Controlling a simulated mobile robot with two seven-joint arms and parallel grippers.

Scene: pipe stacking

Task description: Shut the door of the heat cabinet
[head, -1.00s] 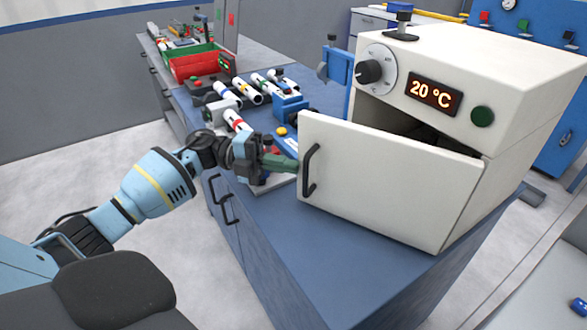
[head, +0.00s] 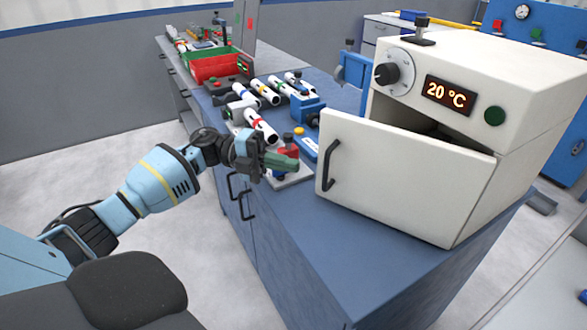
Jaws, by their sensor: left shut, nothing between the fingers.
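The white heat cabinet (head: 540,85) stands on the blue-grey bench at the right, its display reading 20 °C. Its door (head: 405,180) stands partly open, with a dark gap along the top and the left edge swung out toward me. A black handle (head: 331,165) is near the door's left edge. My left gripper (head: 290,162) is shut and empty, a little to the left of the door's left edge and apart from it. My right gripper is not in view.
White pipes with coloured bands (head: 262,125) lie in a rack behind my left gripper. A red bin (head: 213,70) stands farther back on the bench. A blue fixture (head: 354,70) is beside the cabinet. The bench top (head: 370,262) in front of the door is clear.

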